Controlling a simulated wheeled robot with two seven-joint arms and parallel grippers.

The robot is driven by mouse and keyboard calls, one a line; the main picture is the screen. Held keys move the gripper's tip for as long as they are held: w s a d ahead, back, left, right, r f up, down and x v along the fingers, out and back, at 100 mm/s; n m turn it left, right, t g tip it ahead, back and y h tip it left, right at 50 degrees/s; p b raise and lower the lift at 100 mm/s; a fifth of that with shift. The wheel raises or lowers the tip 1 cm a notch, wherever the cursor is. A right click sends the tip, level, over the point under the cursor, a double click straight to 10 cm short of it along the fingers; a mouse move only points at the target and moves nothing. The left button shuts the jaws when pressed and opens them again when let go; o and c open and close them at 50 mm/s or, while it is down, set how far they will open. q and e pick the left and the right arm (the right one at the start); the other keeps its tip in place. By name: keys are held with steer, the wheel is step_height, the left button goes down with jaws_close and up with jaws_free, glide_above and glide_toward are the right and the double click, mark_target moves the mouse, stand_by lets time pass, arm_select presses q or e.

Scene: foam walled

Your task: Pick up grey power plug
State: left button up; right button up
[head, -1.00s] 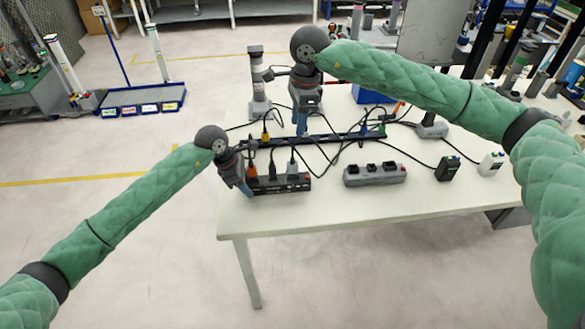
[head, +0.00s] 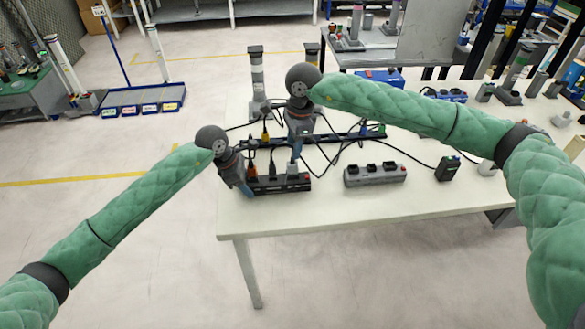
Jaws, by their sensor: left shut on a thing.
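A black power strip (head: 280,184) lies near the front left of the white table, with several plugs in its sockets. The grey power plug (head: 292,167) stands upright in the strip toward its right end. An orange plug (head: 251,173) and a dark plug (head: 273,174) stand to its left. My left gripper (head: 247,188) is shut on the left end of the black strip. My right gripper (head: 296,155) points down just above the grey plug and partly hides its top and cable. I cannot tell whether its fingers are apart or touch the plug.
A grey power strip (head: 375,175) lies to the right on the white table (head: 400,212). A black adapter (head: 447,169) lies further right. A long dark rail (head: 340,137) with cables runs behind the strips. The table's front edge area is clear.

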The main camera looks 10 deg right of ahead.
steer(key=f, duration=0.3)
steer(key=shift+a+f, duration=0.25)
steer(key=shift+f, duration=0.05)
steer(key=shift+c, duration=0.2)
jaws_close()
steer(key=shift+w+r, duration=0.1)
steer(key=shift+r, duration=0.05)
step_height(320, 180, up, 10)
steer(key=shift+f, duration=0.1)
arm_select(q)
steer(key=o, duration=1.2)
